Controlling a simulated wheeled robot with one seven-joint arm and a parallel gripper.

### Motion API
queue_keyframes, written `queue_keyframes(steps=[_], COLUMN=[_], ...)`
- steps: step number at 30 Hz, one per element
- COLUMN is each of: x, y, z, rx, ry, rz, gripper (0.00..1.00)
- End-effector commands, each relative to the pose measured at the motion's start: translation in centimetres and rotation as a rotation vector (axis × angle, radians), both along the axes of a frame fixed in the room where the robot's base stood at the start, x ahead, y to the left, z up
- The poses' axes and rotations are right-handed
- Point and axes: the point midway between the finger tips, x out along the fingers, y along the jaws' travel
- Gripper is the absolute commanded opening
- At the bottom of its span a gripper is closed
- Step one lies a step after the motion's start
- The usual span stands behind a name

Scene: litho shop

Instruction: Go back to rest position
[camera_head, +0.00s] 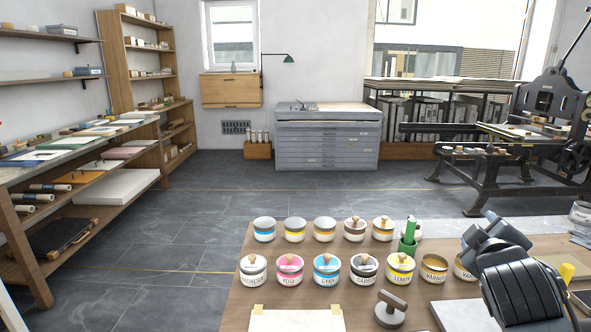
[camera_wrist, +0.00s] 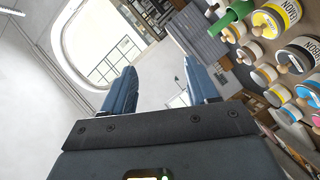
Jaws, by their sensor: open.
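My arm is folded at the lower right of the head view, over the right part of the wooden table (camera_head: 240,292). My gripper shows in the wrist view (camera_wrist: 160,92), with its two blue fingers apart and nothing between them. It points out over the room, with the jars off to the right of that view. In the head view my fingertips cannot be made out clearly.
Two rows of labelled ink jars, among them a rose jar (camera_head: 290,270) and a cyan jar (camera_head: 327,270), stand on the table. The floor (camera_head: 190,230) left of the table is clear.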

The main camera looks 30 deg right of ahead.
Motion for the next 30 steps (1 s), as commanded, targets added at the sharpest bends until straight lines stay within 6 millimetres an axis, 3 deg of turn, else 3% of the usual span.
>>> queue_keyframes(steps=[6,11,17,21,25,30], x=[0.1,-1.5,-5.9,-10.2,-14.5,-19.1], y=[5.5,10.7,18.1,23.4,28.1,32.8], z=[-2.9,-6.2,-10.3,-12.1,-12.7,-11.8], rx=[-0.044,0.024,0.211,0.395,0.588,0.808], ry=[-0.020,-0.046,-0.099,-0.159,-0.235,-0.350], rz=[0.281,0.472,0.661,0.739,0.763,0.736], gripper=[0.59,0.59,0.59,0.59,0.59,0.59])
